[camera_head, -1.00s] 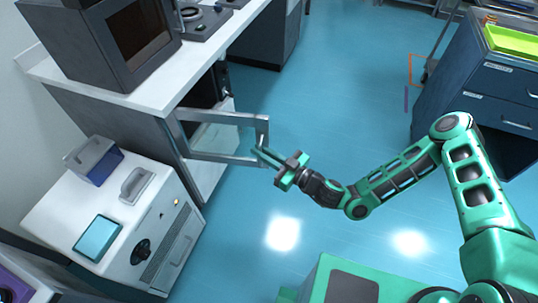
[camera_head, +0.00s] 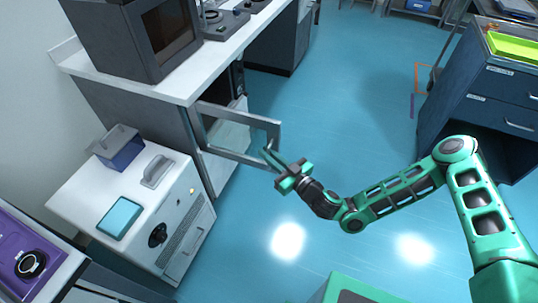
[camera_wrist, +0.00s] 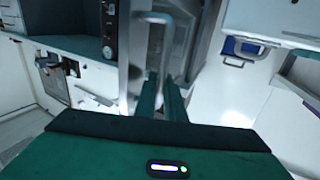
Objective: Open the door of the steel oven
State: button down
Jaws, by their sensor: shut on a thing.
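The steel oven (camera_head: 238,78) sits under the white bench, mostly hidden by the bench side and its door. Its door (camera_head: 238,155), a grey metal frame with an opening in the middle, stands open and juts out over the blue floor. My gripper (camera_head: 268,154) is shut at the door's free outer edge; the fingertips hide exactly what they clasp. In the wrist view, my two fingers (camera_wrist: 161,84) are close together against the grey door (camera_wrist: 176,48). A dark panel with knobs (camera_wrist: 108,32) shows to their left.
A white cabinet (camera_head: 180,222) with a dark knob stands close in front of the oven, near the door's hinge side. A dark box-shaped appliance (camera_head: 118,48) sits on the bench. A blue drawer unit (camera_head: 500,105) is at right. The floor between is clear.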

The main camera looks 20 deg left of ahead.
jog(key=shift+w+d, duration=0.1)
jog(key=shift+w, duration=0.1)
jog(key=c, duration=2.1)
grip_release()
jog(key=shift+d+r, duration=0.1)
jog(key=shift+s, duration=0.1)
jog(key=v, duration=1)
jog(key=shift+s+d, duration=0.1)
jog(key=shift+d, duration=0.2)
